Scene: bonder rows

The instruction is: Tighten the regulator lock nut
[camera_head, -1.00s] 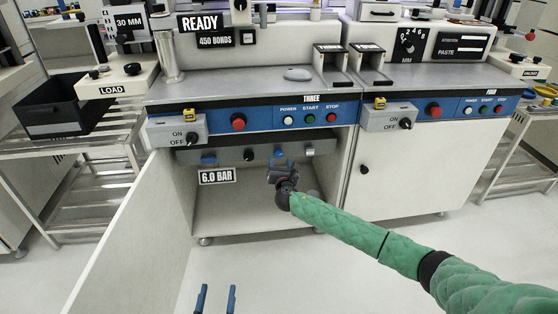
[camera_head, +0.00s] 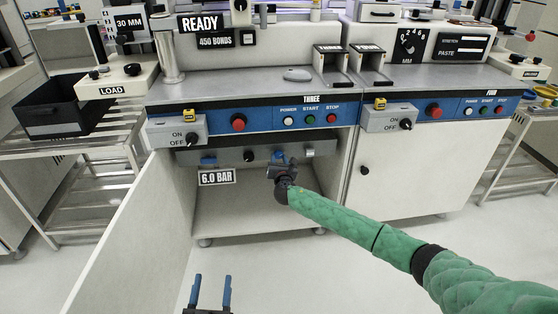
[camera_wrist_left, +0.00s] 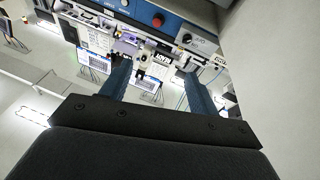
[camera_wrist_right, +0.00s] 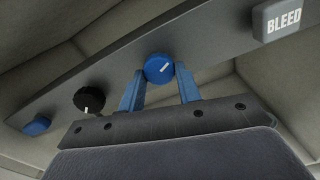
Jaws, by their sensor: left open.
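A rail (camera_head: 226,155) under the machine counter carries several controls. A blue round knob (camera_head: 279,156) with a white line is on it. It also shows in the right wrist view (camera_wrist_right: 158,68). A black knob (camera_head: 248,155) and another blue part (camera_head: 208,160) sit to its left, and a grey BLEED block (camera_wrist_right: 279,20) to its right. None is labelled as the lock nut. My right gripper (camera_head: 281,168) is open, its fingers either side of the blue knob in its wrist view, with small gaps showing. My left gripper (camera_head: 210,284) is open and empty, low in front of the cabinet.
A 6.0 BAR sign (camera_head: 216,177) hangs below the rail at left. The open cabinet door (camera_head: 135,240) stands to the left of the bay. A closed cabinet (camera_head: 400,175) is to the right. The bay floor is clear, and a rack (camera_head: 75,160) stands at far left.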

